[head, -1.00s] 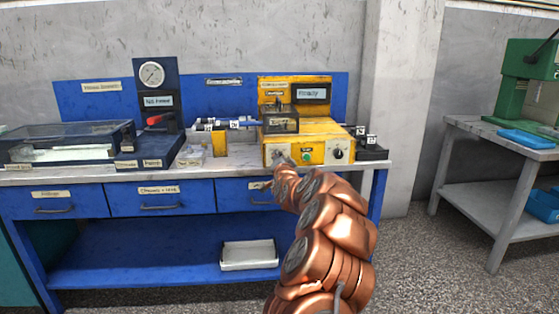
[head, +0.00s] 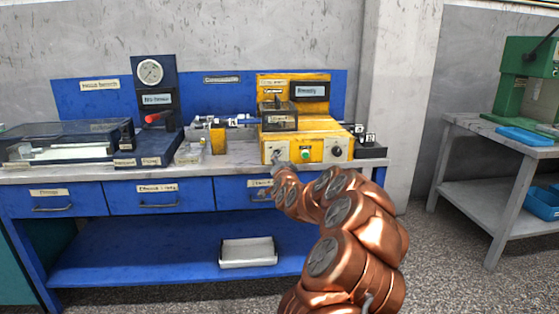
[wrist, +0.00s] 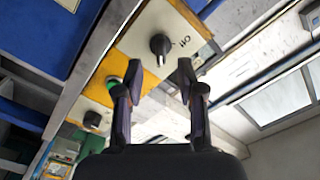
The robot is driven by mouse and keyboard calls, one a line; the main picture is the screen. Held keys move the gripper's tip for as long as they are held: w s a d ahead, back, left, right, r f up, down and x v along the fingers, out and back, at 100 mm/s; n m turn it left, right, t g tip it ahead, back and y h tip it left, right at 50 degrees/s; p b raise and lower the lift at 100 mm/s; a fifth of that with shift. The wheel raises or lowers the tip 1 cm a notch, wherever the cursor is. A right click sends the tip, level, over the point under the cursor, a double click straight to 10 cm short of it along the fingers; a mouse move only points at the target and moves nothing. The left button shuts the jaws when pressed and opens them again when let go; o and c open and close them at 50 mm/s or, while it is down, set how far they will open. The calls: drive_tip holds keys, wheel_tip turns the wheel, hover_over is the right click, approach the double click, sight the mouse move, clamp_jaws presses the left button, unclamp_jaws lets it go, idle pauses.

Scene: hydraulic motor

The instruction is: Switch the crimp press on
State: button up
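The crimp press (head: 325,130) is a yellow machine on the right part of the blue bench. Its front has a pale plate at each end and a green button (head: 305,155) between them. A black knob (head: 337,151) is on the right plate. My gripper (head: 281,168) is at the left plate and partly hides it.
A gauge unit (head: 155,110) with a red lever and a clear-covered tray (head: 65,142) stand to the left on the bench (head: 235,155). A small black block (head: 368,147) is right of the press. A green machine (head: 525,85) stands on a separate table at right.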

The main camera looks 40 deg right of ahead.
drive_tip(key=v, duration=0.7)
idle(0.7)
